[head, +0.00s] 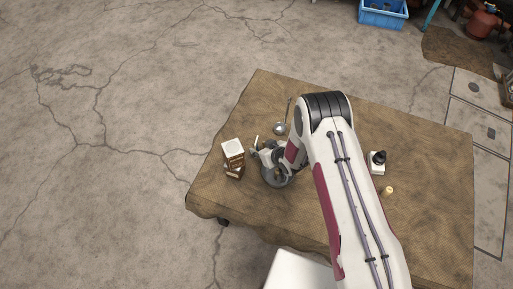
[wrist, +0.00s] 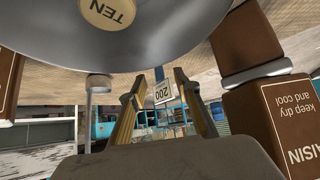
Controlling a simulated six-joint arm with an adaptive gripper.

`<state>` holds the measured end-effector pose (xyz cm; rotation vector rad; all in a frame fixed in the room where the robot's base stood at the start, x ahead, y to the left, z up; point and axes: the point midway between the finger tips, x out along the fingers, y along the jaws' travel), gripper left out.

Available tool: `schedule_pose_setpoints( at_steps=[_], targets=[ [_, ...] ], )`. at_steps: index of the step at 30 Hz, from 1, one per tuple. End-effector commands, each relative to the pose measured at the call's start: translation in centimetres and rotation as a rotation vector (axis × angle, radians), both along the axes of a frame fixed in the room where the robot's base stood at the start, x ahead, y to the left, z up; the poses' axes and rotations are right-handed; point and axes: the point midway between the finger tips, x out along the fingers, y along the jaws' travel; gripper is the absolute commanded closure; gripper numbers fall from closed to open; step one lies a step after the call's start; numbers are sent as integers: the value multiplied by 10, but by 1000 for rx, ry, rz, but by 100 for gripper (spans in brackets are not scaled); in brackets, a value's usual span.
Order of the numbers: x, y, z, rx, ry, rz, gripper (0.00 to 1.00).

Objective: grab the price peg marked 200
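The price peg marked 200 (wrist: 163,92) shows in the wrist view as a small pale tag with upside-down dark figures. It appears between the fingers of my gripper (wrist: 160,76); I cannot tell how far beyond the tips it is, and no contact shows. The fingers are spread open. I cannot make out the peg in the head view.
Brown boxes with pale tops (head: 233,148) stand left of my gripper; a raisin box (wrist: 290,115) is close at right in the wrist view. A ladle (head: 280,129) lies behind. A black-topped white item (head: 377,162) stands right.

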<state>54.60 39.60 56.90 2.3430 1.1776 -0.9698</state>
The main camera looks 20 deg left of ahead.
Motion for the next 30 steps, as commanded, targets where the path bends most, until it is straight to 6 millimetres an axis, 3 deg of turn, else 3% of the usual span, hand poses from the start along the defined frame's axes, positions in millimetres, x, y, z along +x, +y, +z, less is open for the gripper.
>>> schedule_pose_setpoints(
  at_steps=[15, 30],
  targets=[
    [15, 21, -27, -1, 1, 0, 68],
    [17, 23, -30, 0, 0, 0, 68]
  ],
)
